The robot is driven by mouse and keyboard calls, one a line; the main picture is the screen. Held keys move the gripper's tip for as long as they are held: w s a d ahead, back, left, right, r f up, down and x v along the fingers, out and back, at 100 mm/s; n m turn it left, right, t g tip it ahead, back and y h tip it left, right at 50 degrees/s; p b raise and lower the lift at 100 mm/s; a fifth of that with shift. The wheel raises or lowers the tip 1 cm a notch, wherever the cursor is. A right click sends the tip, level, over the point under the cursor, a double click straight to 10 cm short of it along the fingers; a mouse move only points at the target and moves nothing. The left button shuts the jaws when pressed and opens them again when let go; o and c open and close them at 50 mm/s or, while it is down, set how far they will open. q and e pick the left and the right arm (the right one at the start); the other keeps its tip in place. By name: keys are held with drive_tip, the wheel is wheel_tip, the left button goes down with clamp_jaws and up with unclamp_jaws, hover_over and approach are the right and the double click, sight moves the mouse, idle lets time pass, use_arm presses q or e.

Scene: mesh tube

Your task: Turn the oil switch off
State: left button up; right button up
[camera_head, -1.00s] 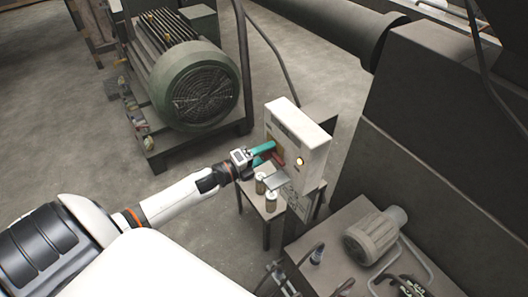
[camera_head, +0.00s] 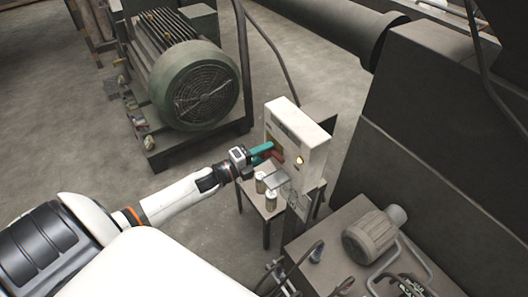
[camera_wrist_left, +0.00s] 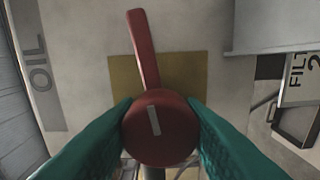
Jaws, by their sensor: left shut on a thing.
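The oil switch (camera_wrist_left: 160,128) is a red rotary knob with a long red lever (camera_wrist_left: 144,50) and a pale mark on its round face. It sits over a yellow plate on a pale panel with the word OIL at the left in the left wrist view. My left gripper (camera_wrist_left: 160,130) has its teal fingers on both sides of the round knob, shut on it. In the head view the left gripper (camera_head: 262,153) reaches the front of the white control box (camera_head: 304,140), and the switch is mostly hidden there. My right gripper is not in view.
A lit yellow lamp (camera_head: 299,160) is on the box front. Small jars (camera_head: 271,200) stand on the stand below. A green motor (camera_head: 190,80) is behind to the left, and a grey machine block (camera_head: 440,110) to the right. Open floor lies at left.

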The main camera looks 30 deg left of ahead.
use_arm(q)
drive_tip(key=n, duration=0.4)
drive_tip(key=shift+n+p, duration=0.3)
drive_tip(key=shift+p, duration=0.05)
drive_tip(key=n, duration=0.3)
drive_tip(key=shift+n+p, duration=0.3)
drive_tip(key=shift+n, duration=0.1)
drive_tip(key=n, duration=0.4)
drive_tip(key=shift+p, duration=0.3)
drive_tip(key=shift+n, duration=1.7)
drive_tip(key=shift+f, duration=0.1)
drive_tip(key=shift+n, duration=0.3)
drive_tip(key=o, duration=1)
